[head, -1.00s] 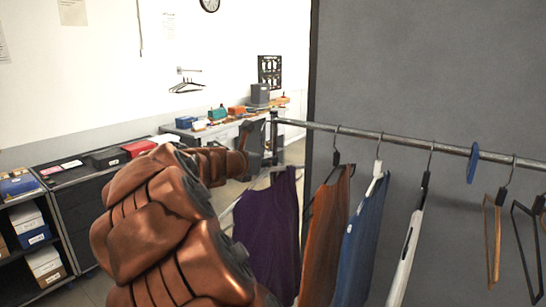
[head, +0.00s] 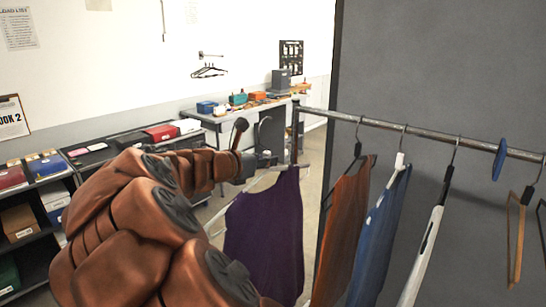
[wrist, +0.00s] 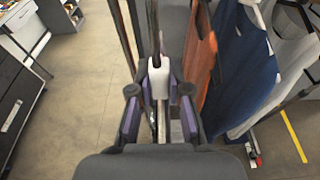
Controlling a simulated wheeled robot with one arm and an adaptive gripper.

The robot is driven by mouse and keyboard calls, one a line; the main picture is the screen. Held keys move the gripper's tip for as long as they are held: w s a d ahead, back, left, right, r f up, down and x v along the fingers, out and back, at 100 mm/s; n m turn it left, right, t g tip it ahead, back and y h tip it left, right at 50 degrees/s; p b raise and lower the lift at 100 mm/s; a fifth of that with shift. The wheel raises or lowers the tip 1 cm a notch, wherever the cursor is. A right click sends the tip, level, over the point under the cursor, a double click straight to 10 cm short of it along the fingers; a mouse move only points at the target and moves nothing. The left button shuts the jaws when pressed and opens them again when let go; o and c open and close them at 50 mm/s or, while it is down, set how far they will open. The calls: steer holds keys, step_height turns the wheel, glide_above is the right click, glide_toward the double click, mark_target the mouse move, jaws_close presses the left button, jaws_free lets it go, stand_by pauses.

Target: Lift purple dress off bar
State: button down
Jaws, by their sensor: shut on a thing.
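The purple dress (head: 262,235) hangs on a pale hanger (head: 230,207) beyond my arm in the head view, left of the orange garment. My gripper (head: 264,160) is shut at the top of this hanger, just above the dress. In the wrist view my gripper (wrist: 160,100) has its pads on either side of the hanger's white neck (wrist: 158,80). The metal bar (head: 430,137) runs rightward from a post, and the dress lies at or left of its end. I cannot tell whether the hook touches the bar.
An orange garment (head: 343,230) and a blue garment (head: 380,240) hang close on the right. Shelves (head: 40,215) stand left; a grey panel (head: 440,70) is behind the bar.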

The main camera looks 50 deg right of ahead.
steer(key=f+v, duration=0.3)
steer(key=v, duration=1)
steer(key=a+f+v, duration=0.1)
steer(key=f+v, duration=0.2)
steer(key=v, duration=0.9)
steer(key=shift+a, duration=0.65)
